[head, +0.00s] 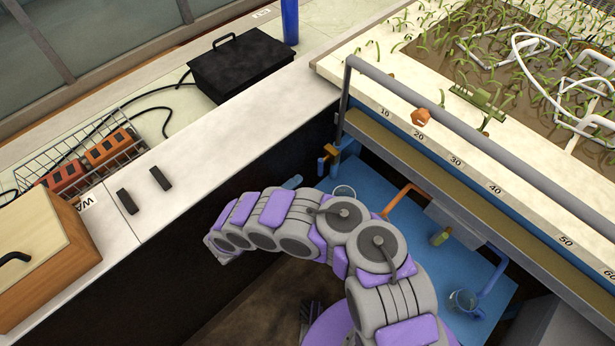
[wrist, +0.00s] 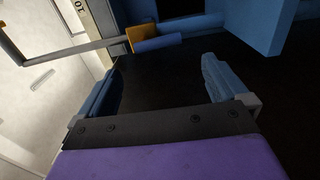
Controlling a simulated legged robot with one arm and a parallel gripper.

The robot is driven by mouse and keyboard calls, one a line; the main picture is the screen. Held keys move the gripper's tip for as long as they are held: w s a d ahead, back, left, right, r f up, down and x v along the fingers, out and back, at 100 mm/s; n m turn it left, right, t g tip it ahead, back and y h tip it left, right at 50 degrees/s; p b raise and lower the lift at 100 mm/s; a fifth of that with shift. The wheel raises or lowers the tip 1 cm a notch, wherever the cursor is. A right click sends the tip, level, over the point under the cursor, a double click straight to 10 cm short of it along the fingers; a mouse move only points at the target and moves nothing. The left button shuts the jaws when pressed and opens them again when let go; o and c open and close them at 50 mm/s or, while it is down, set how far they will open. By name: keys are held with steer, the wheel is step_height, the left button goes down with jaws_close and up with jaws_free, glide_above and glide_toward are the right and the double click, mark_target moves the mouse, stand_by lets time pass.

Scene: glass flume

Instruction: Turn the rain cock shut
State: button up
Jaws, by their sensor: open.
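A brass-coloured cock (head: 328,158) sits at the near left corner of the flume, by the blue frame under the grey rail. In the wrist view, its orange-brown body (wrist: 142,38) shows with a short blue bar (wrist: 158,44) at it, which looks like its handle. My gripper (wrist: 160,68) is open, with its two blue fingers wide apart and nothing between them. The blue bar lies beyond the fingertips, apart from them. In the head view my arm hides most of the gripper; a small blue piece past the arm may be a finger.
A grey rail (head: 450,131) runs along the planted flume's edge above the blue frame. A white bench (head: 240,128) with a black box (head: 241,66), a wire basket (head: 86,145) and a wooden box (head: 40,255) lies left. An orange pipe (head: 403,196) stands under the flume. The gap between bench and flume is dark.

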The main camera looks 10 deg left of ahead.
steer(key=v, duration=0.5)
steer(key=shift+s+a, duration=0.1)
steer(key=shift+s, duration=0.05)
steer(key=shift+c, duration=0.5)
